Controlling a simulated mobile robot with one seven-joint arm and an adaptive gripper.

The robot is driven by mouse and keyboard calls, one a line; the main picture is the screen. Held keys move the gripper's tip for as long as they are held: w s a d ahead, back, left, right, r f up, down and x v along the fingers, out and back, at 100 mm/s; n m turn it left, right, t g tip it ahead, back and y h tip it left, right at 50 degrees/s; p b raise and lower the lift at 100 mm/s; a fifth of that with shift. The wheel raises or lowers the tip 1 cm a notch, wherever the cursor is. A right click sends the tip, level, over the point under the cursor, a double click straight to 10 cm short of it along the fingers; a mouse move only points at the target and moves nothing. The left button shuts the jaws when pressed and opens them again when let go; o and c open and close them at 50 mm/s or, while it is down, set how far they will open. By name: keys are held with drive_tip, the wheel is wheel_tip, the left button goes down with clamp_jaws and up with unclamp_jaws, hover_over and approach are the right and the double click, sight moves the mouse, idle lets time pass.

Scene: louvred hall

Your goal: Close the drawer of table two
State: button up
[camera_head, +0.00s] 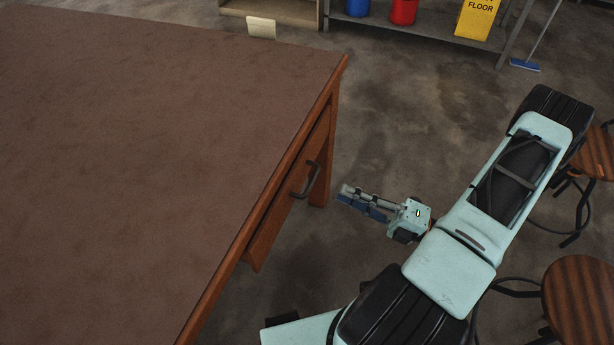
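Table two, as I take it, is the large brown-topped wooden table (150,140) filling the left side. Its drawer front (277,214) shows under the right edge, with a dark bar handle (308,181). The tabletop hides the drawer's inside, and how far it stands out cannot be told exactly. My gripper (343,196) is to the right of the handle, fingers pointing left at it, with a visible gap. Nothing shows in it. Its fingers look close together, but their spacing is unclear from this angle.
A pale card (262,27) stands at the table's far edge. A shelf (435,32) with blue and red containers and a yellow floor sign (478,18) is behind. Round stools (580,298) stand at the right. The floor (400,110) beyond my gripper is clear.

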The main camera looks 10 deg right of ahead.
sight(313, 179)
drive_tip(key=b+x, duration=0.1)
drive_tip(key=x, duration=0.8)
drive_tip(key=shift+w+a, duration=0.1)
drive_tip(key=shift+a, duration=0.15)
clamp_jaws()
drive_tip(key=x, duration=0.3)
drive_tip(key=f+p+x, duration=0.1)
drive_tip(key=shift+w+a+r, duration=0.15)
drive_tip(key=shift+w+a, duration=0.05)
drive_tip(key=shift+a, duration=0.05)
unclamp_jaws()
